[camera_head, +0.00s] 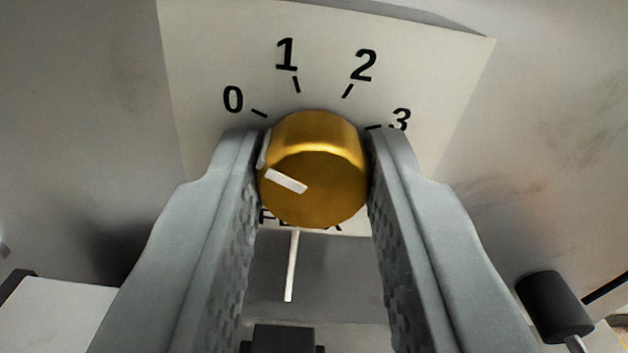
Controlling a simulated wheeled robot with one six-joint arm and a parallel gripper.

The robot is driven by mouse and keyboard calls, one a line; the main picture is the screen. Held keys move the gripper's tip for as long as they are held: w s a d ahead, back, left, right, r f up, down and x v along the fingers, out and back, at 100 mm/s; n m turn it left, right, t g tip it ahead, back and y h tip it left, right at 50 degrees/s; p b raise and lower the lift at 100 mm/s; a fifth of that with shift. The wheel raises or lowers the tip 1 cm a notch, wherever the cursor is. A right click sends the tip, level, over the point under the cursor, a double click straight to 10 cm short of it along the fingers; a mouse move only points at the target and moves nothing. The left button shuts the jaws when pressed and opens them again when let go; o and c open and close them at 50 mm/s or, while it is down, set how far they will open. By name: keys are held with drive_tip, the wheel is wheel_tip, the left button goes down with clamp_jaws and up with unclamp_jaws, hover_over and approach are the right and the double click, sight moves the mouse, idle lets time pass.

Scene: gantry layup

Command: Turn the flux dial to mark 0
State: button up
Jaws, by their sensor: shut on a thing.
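The flux dial (325,185) is a gold round knob with a white pointer line (286,181) on its face. The line points to the upper left, toward mark 0 (233,99). A white scale plate (205,50) behind it carries marks 0, 1, 2 and 3 in an arc. My gripper (312,180) is shut on the dial, with one grey finger on its left side and the other on its right. The label below the dial is mostly hidden by the dial and the fingers.
A black cylindrical knob (552,305) sits at the lower right. A white box-like part (55,315) is at the lower left. A thin white rod or line (291,266) shows below the dial. The grey panel around the plate is bare.

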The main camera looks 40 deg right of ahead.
drive_tip(key=shift+f+n, duration=0.15)
drive_tip(key=shift+n, duration=0.25)
drive_tip(key=o, duration=1)
drive_tip(key=v, duration=1.7)
drive_tip(key=shift+s+a, duration=0.2)
